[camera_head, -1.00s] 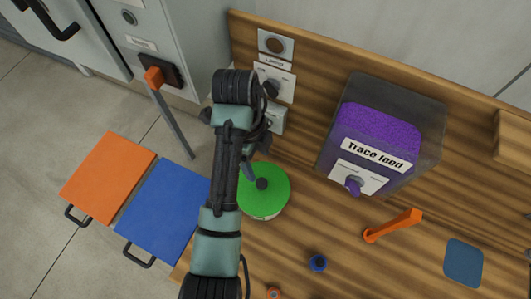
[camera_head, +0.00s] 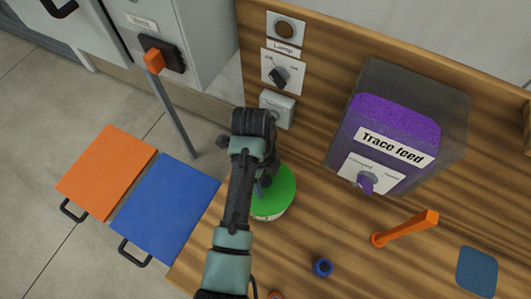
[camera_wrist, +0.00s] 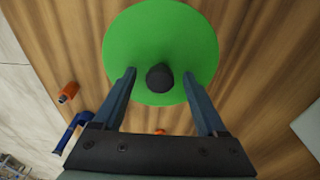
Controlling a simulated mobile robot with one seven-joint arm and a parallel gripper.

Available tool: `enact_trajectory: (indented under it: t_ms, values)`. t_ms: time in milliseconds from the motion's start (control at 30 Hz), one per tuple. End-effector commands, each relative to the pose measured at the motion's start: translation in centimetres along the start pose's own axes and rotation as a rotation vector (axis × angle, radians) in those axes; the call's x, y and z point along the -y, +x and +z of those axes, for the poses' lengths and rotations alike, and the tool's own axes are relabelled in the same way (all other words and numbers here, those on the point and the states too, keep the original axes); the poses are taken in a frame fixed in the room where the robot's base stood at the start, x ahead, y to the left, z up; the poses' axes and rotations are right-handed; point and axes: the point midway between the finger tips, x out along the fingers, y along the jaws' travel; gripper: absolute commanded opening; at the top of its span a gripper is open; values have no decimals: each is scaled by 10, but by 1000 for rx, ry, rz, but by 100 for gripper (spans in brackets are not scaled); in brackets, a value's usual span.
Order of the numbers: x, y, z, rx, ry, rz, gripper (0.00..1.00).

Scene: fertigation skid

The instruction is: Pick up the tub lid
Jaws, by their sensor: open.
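The tub lid (camera_head: 284,186) is a round green disc with a dark knob. It sits on a pale tub (camera_head: 268,216) on the wooden bench, partly hidden behind my arm in the head view. My gripper (camera_wrist: 163,72) is open, with one finger on each side of the knob in the picture. The fingers appear apart from the knob, and I cannot tell their height above the lid. The fingertips are mostly hidden by my arm in the head view.
A trace feed hopper (camera_head: 395,125) with purple contents stands at the back right. An orange handle (camera_head: 405,229), a blue ring-like part (camera_head: 322,267) and a blue square (camera_head: 477,271) are on the bench. A grey box (camera_head: 278,108) is on the backboard behind the lid.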

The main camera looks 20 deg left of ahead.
Motion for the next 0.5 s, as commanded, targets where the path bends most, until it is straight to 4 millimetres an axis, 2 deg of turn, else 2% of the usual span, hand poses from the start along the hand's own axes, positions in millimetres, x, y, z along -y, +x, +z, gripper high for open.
enact_trajectory:
  t_ms: [267,500]
  values:
    - [0,5,0,1,0,-1,75]
    - [0,5,0,1,0,0,33]
